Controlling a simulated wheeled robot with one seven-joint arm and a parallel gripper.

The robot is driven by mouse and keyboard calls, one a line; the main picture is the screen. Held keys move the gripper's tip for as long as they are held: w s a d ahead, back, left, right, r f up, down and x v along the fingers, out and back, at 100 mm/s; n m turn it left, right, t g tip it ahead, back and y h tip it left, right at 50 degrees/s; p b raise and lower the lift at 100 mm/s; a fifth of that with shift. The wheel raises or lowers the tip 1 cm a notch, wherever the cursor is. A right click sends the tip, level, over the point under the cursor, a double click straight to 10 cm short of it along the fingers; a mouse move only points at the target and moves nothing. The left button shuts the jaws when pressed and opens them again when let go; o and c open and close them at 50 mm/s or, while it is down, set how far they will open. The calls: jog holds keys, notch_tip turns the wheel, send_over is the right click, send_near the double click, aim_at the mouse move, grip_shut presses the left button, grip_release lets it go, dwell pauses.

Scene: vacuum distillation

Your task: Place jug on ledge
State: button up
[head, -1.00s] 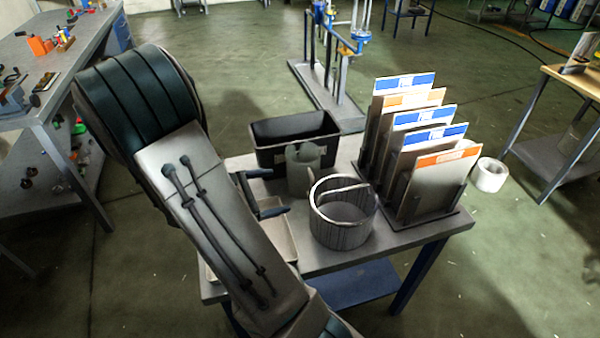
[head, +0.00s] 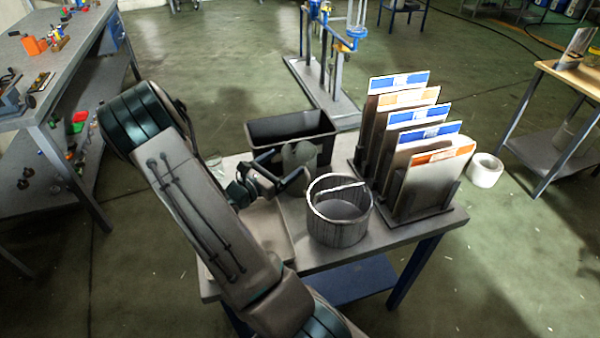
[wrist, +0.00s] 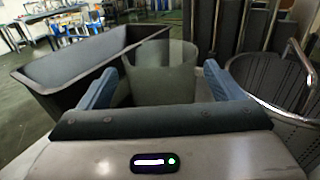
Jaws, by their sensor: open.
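The jug (head: 303,156) is a grey-green, cloudy vessel standing upright on the grey table (head: 405,238), in front of the black bin. In the wrist view the jug (wrist: 163,76) sits between the two blue finger pads. My gripper (head: 282,170) reaches in from the left with its fingers open on either side of the jug; it also shows in the wrist view (wrist: 158,84). A gap shows beside the left finger, and I cannot tell whether the right one touches. My gripper hides part of the jug in the head view. I cannot tell which surface is the ledge.
A black bin (head: 262,131) stands behind the jug. A round metal basket (head: 338,228) with a raised handle stands close at its right front. A rack of upright panels (head: 432,180) fills the table's right side. A shallow tray (head: 262,236) lies beneath my arm.

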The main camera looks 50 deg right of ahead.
aim_at(294, 154)
jog(key=shift+d+p, duration=0.8)
jog(key=shift+d, duration=1.9)
jog(key=shift+r, duration=0.1)
jog(key=c, duration=1.1)
jog(key=shift+w, duration=0.1)
